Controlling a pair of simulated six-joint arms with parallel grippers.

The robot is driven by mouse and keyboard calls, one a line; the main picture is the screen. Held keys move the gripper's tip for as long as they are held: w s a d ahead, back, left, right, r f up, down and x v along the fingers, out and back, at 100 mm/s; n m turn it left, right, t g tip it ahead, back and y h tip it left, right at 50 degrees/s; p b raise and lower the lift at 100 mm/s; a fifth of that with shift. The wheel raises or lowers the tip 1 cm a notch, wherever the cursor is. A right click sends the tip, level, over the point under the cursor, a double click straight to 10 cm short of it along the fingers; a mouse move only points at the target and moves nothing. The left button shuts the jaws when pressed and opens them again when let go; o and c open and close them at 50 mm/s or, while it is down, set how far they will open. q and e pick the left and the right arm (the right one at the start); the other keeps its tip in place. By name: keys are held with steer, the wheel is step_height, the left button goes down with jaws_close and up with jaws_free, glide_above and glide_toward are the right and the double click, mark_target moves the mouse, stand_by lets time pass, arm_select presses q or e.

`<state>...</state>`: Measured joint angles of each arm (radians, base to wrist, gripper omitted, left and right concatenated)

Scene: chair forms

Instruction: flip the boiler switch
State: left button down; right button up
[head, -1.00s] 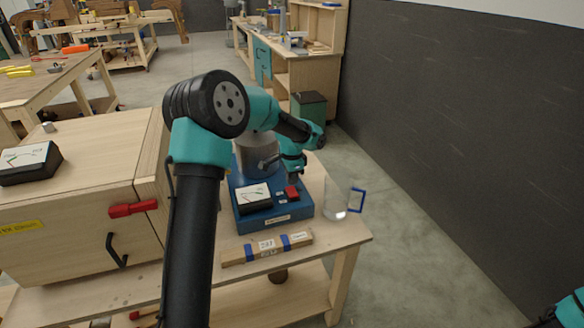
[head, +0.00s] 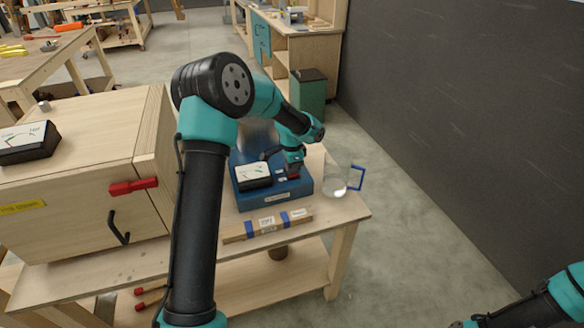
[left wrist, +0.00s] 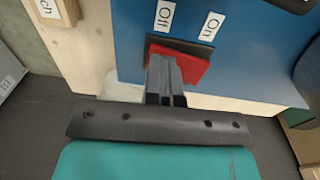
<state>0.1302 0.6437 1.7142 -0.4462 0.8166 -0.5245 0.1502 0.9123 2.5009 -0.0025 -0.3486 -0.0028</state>
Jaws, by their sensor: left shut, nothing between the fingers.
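The boiler's blue base (head: 240,203) stands on the wooden bench, with a metal vessel (head: 258,133) behind, partly hidden by my left arm. Its red switch (left wrist: 195,69) sits in a dark frame in the left wrist view, beside an "Off" label (left wrist: 164,18) and an "On" label (left wrist: 211,26). My left gripper (left wrist: 164,58) is shut and empty, its fingertips over the left, "Off" side of the switch and apparently touching it. In the head view the gripper (head: 293,172) covers most of the switch. My right gripper is out of view.
A meter (head: 253,176) sits on the base, left of the switch. A clear jug with a blue handle (head: 337,182) stands close on the right. A taped wooden strip (head: 267,226) lies in front. A wooden cabinet (head: 75,225) stands left.

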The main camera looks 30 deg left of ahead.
arm_select(q)
steer(key=shift+f, duration=0.1)
steer(key=shift+w+a+r, duration=0.3)
steer(key=shift+w+a, duration=0.15)
steer(key=shift+a, duration=0.1)
steer(key=shift+r, duration=0.1)
step_height(320, 180, up, 14)
steer(key=shift+w+a, duration=0.15)
steer(key=shift+a, duration=0.1)
stand_by(0.5)
stand_by(0.3)
